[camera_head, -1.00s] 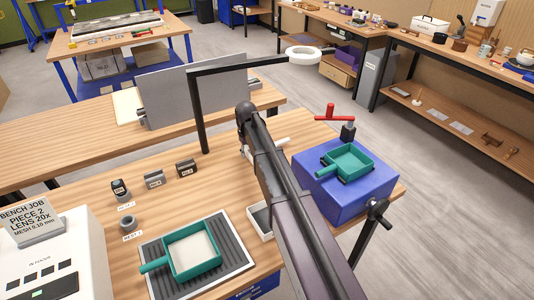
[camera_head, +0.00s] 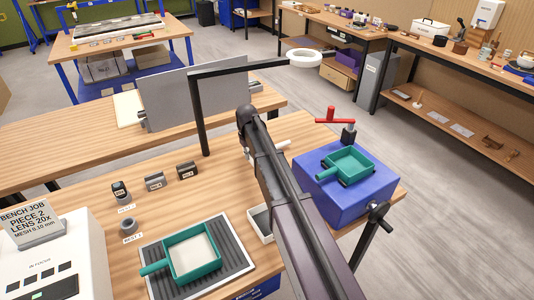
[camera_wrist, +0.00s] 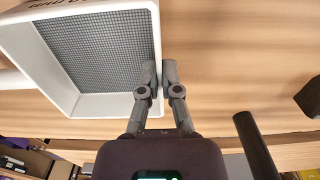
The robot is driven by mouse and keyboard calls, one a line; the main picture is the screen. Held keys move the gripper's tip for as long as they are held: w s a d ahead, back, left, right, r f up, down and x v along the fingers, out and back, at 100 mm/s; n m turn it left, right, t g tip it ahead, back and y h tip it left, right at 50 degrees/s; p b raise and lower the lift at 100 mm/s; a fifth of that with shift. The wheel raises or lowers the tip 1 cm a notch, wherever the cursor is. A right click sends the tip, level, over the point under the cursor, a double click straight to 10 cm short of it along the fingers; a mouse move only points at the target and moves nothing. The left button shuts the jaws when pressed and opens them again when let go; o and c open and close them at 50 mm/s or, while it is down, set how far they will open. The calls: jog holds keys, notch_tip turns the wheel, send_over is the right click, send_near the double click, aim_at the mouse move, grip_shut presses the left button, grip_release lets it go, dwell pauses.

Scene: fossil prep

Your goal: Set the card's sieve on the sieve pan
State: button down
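In the wrist view my gripper (camera_wrist: 160,75) has its fingers close together on either side of the right wall of a white square sieve (camera_wrist: 110,107) with grey mesh. It appears shut on that wall. Lettering on the sieve's far rim is cut off and unreadable. In the head view my arm hides my gripper; part of a white tray or sieve (camera_head: 261,224) shows beside the arm. A teal pan (camera_head: 348,163) with a handle sits on a blue block (camera_head: 330,195). Another teal pan (camera_head: 213,262), pale inside, sits on a ribbed mat (camera_head: 239,272). The card (camera_head: 32,222) reads mesh 0.10 mm.
Small dark labelled blocks (camera_head: 154,181) and a grey ring (camera_head: 127,226) stand on the bench. A black post with a ring lamp (camera_head: 303,58) rises behind my arm. A red-handled clamp (camera_head: 335,115) stands by the blue block.

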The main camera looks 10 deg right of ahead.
jog(key=shift+r, duration=0.15)
notch_tip(320, 180, up, 10)
jog(key=p, duration=1)
jog(key=shift+f, duration=0.2)
dwell(0.7)
jog(key=shift+r, duration=0.15)
notch_tip(320, 180, up, 6)
jog(key=p, duration=0.6)
jog(key=shift+s+r+p, duration=0.15)
jog(key=shift+r+p, duration=0.05)
jog(key=shift+p, duration=0.1)
